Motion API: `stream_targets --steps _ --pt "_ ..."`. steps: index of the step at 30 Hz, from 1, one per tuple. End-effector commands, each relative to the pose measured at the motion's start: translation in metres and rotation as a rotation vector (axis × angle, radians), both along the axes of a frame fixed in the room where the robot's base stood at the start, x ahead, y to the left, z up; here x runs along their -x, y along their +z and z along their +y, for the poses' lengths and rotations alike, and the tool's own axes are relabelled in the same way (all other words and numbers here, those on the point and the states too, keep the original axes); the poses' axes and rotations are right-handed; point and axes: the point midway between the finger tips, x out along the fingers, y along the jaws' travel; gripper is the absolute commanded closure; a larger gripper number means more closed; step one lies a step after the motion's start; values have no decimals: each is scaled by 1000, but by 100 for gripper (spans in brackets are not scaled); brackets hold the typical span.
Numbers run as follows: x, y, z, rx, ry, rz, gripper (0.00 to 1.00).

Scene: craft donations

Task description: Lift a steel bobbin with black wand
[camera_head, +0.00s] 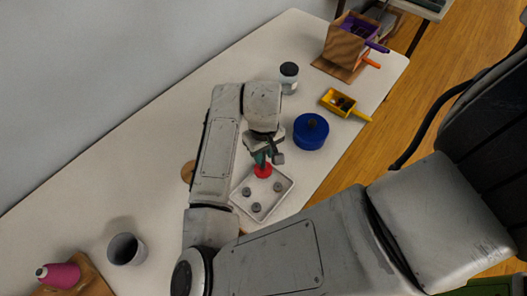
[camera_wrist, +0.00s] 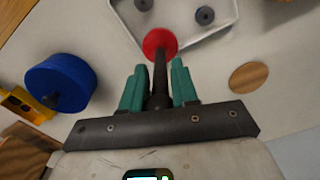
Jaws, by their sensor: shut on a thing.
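My gripper (camera_head: 262,156) is shut on the black wand, its teal fingers on both sides of the shaft in the wrist view (camera_wrist: 158,85). The wand (camera_wrist: 160,68) has a dark shaft and a round red end (camera_wrist: 160,41), which also shows in the head view (camera_head: 263,171). The red end is over the far corner of a white tray (camera_head: 284,199). Steel bobbins (camera_head: 246,191), (camera_head: 277,187) and (camera_head: 255,207) are in the tray, apart from the red end. Two bobbins show in the wrist view (camera_wrist: 205,15). What is under the red end is hidden.
A blue round tin (camera_head: 311,133) with a dark knob stands right of my gripper. Behind are a dark-lidded jar (camera_head: 289,78), a yellow scoop (camera_head: 338,104) and a wooden box (camera_head: 346,43). A grey cup (camera_head: 126,249) and pink thread cone (camera_head: 58,275) are near left.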

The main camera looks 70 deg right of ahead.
Motion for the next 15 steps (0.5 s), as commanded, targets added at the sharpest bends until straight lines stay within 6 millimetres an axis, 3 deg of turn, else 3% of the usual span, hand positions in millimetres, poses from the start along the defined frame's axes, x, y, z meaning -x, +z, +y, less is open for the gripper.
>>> stream_targets --steps 8,15 --pt "0 4 0 1 0 0 100" --pt "0 21 0 1 0 0 100"
